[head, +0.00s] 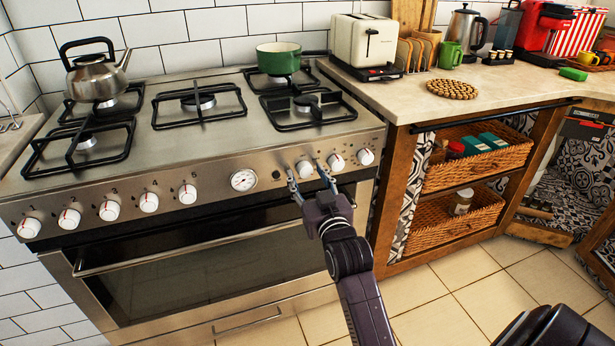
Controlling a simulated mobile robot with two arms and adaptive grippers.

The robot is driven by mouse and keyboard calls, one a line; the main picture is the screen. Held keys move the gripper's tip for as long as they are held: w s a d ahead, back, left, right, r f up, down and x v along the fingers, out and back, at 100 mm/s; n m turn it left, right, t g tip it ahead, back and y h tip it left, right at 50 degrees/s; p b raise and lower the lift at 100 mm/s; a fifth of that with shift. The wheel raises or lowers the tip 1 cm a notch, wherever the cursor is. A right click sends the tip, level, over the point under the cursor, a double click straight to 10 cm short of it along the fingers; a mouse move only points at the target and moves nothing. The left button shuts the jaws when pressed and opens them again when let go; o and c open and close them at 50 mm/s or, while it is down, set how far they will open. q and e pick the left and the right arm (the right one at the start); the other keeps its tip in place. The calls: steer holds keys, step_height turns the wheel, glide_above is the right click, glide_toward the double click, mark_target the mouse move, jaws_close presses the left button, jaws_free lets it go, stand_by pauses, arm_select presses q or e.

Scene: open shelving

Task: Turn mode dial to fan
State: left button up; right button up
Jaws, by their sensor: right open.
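The steel stove front has a row of white dials with red marks. One dial (304,169) sits just right of the round gauge (243,180), and two more dials, a middle one (336,162) and an outer one (366,156), follow to its right. My right gripper (305,172) is open, with one finger on each side of the dial nearest the gauge. I cannot tell whether the fingers touch it. The dial labels are too small to read, so I cannot tell which is the mode dial or its setting. My left gripper is not in view.
The oven door handle (170,247) juts out below the panel. A kettle (95,75) and a green pot (278,58) stand on the hob. A wooden counter unit with wicker baskets (478,165) is at the right. Tiled floor (450,310) is open in front.

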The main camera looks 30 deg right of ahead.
steer(key=v, duration=1.2)
stand_by(0.3)
